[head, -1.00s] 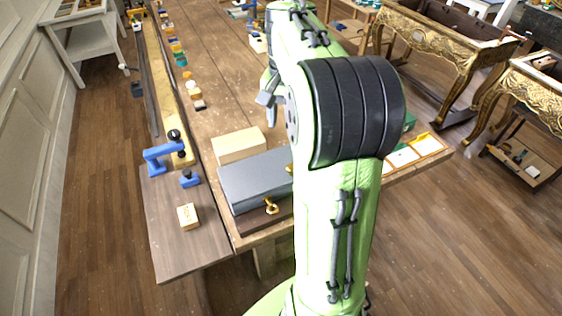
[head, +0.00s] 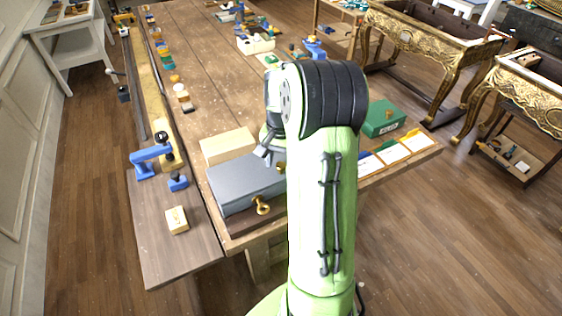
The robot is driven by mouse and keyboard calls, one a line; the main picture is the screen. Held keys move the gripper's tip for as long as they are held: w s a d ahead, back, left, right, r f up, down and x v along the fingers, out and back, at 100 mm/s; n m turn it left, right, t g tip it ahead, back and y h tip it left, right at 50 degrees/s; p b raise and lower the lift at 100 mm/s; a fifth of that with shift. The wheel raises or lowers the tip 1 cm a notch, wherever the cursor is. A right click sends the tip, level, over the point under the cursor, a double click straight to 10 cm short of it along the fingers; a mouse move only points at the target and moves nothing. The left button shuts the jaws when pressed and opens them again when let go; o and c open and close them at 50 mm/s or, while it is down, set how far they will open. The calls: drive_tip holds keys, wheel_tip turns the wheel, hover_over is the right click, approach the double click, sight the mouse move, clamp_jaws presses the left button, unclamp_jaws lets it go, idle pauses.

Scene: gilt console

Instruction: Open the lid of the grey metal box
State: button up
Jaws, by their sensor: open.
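The grey metal box (head: 238,183) sits near the front end of the long wooden workbench, on a dark brown base. Its lid looks shut. A brass piece (head: 261,205) shows at its front side, and another brass bit is at its right, partly behind my arm. My gripper (head: 266,154) is open, pointing down at the far right edge of the box top. The fingertips are small here, and I cannot tell whether they touch the lid. My arm hides the right end of the box.
A pale wooden block (head: 227,146) stands just behind the box. A blue clamp (head: 151,158) and a small tan block (head: 177,219) are to the left. A green box (head: 383,119) and colored trays (head: 403,146) are to the right.

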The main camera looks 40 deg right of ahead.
drive_tip(key=shift+c, duration=0.5)
clamp_jaws()
drive_tip(key=shift+a, duration=0.1)
